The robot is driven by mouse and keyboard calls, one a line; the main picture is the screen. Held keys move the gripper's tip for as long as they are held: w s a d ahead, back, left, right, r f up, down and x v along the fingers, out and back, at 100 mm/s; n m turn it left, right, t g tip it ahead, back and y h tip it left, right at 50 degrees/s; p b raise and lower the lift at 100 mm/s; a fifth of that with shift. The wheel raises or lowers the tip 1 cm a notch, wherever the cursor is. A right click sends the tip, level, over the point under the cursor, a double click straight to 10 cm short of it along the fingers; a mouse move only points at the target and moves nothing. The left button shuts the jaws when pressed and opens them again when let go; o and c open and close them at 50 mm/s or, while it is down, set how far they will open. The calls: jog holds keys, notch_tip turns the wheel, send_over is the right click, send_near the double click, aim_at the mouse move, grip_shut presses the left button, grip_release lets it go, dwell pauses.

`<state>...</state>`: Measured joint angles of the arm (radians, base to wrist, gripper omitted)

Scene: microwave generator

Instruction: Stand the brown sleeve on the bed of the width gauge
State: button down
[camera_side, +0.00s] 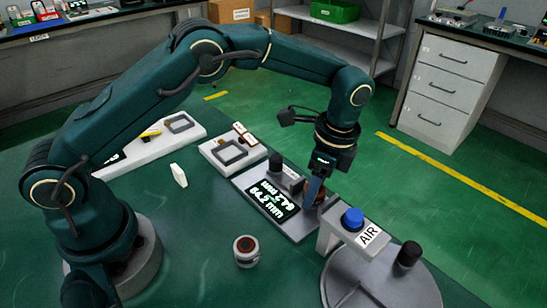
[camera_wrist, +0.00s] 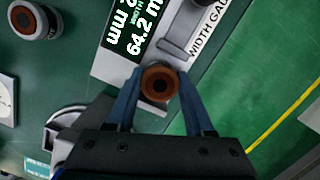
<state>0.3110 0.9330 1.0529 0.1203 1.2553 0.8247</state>
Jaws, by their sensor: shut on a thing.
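The brown sleeve (camera_wrist: 159,83) is a short ring with a dark bore, seen end-on between my blue fingers in the wrist view. My gripper (camera_side: 315,193) points down and is shut on the sleeve, which partly shows in the side view (camera_side: 321,197). The sleeve is upright at the end of the width gauge (camera_wrist: 113,62), over its pale bed. I cannot tell whether its base touches the bed. The gauge also shows in the side view (camera_side: 243,182), its display reading 64.2 mm, partly behind my fingers.
A grey and brown round part (camera_side: 246,251) stands at the front. A stand with a blue button and AIR label (camera_side: 352,219) is close right of my gripper. A small tray (camera_side: 230,152) lies behind the gauge, and a white block (camera_side: 179,175) stands to the left.

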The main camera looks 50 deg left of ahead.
jog(key=shift+f, duration=0.2)
jog(key=shift+c, duration=1.4)
grip_release()
jog(key=shift+r, duration=0.1)
